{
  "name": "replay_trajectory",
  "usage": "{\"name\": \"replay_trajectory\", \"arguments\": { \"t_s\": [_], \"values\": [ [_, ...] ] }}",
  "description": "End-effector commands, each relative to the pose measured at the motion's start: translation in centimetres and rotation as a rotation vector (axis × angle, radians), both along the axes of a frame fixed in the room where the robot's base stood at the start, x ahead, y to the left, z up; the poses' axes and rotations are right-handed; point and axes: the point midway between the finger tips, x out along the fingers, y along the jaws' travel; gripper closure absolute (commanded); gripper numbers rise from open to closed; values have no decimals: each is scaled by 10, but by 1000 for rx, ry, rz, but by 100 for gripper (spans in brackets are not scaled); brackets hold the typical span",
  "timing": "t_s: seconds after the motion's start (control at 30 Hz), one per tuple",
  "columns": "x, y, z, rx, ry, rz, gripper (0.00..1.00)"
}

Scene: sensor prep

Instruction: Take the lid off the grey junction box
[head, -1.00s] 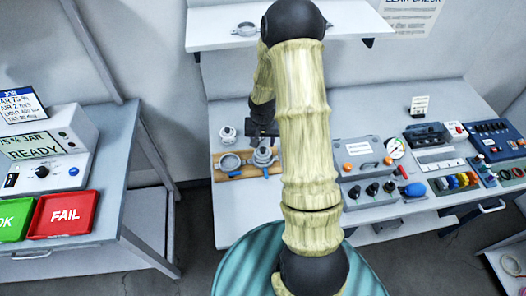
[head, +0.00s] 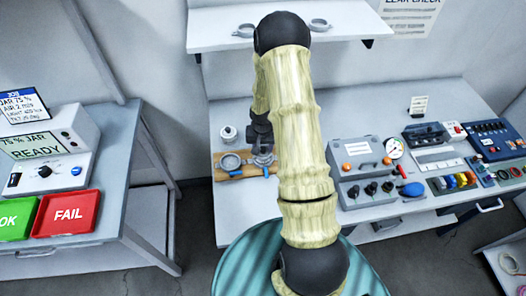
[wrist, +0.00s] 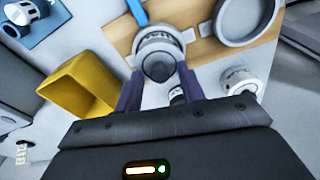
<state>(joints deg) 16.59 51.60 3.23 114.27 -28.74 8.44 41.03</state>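A round grey fitting, which I take for the grey junction box (wrist: 158,48), stands on a wooden board (wrist: 118,25) in the wrist view. It also shows in the head view (head: 264,160), partly under my gripper. My gripper (wrist: 160,80) points down at it. Its two dark fingers are apart, one at each side of the fitting's near part. I cannot tell whether they touch it. Whether a separate lid sits on top is not clear.
A grey ring clamp (wrist: 245,18) is beside the fitting on the board. A small pale round part (wrist: 240,82) lies to the right. A yellow open box (wrist: 82,85) is close on the left. A grey case with orange latches (head: 355,155) stands right of my arm.

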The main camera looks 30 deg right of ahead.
Motion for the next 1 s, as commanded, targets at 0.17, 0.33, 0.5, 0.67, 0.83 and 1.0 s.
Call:
{"name": "replay_trajectory", "arguments": {
  "t_s": [0.17,0.33,0.5,0.67,0.83,1.0],
  "values": [
    [0,0,0,0,0,0,97],
    [0,0,0,0,0,0,100],
    [0,0,0,0,0,0,100],
    [0,0,6,-1,-2,-1,100],
    [1,-1,26,-1,-4,-1,100],
    [1,-1,57,-1,-6,-3,100]
  ]
}}
